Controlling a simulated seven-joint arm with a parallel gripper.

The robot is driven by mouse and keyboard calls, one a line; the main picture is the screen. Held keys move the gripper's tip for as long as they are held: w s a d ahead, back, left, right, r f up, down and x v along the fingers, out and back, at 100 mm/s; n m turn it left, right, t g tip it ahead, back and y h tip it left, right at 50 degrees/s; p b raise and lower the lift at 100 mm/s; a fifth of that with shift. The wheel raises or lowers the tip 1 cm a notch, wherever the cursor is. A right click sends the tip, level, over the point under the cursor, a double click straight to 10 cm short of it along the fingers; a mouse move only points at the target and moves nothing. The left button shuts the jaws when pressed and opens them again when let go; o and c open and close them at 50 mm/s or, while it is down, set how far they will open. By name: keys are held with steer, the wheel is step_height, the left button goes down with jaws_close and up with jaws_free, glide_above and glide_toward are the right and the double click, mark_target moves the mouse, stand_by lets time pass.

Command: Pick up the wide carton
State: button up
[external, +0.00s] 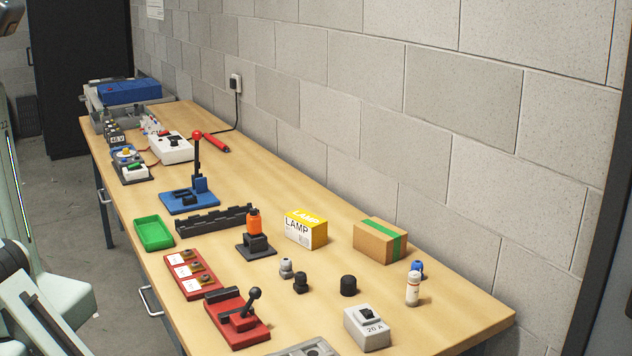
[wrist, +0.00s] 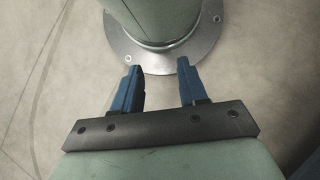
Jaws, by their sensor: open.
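A brown carton (external: 375,243) with a green tape band across its top sits on the wooden bench near the wall, right of centre in the external view. It is the wider of the two boxes there; a yellow and white lamp box (external: 298,234) stands to its left. My gripper (wrist: 159,70) shows in the wrist view with its two blue fingers apart and nothing between them. It points at the floor and my own round base, away from the bench. The carton is not in the wrist view, and I cannot clearly make out my gripper in the external view.
The bench (external: 440,290) runs along a block wall. Near the carton stand a white bottle (external: 412,289), a black knob (external: 348,286) and a grey switch box (external: 367,327). A red lever device (external: 238,322), a green tray (external: 153,233) and a black rail (external: 212,219) lie farther left.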

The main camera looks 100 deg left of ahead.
steer(key=shift+o, duration=0.4)
steer(key=o, duration=1)
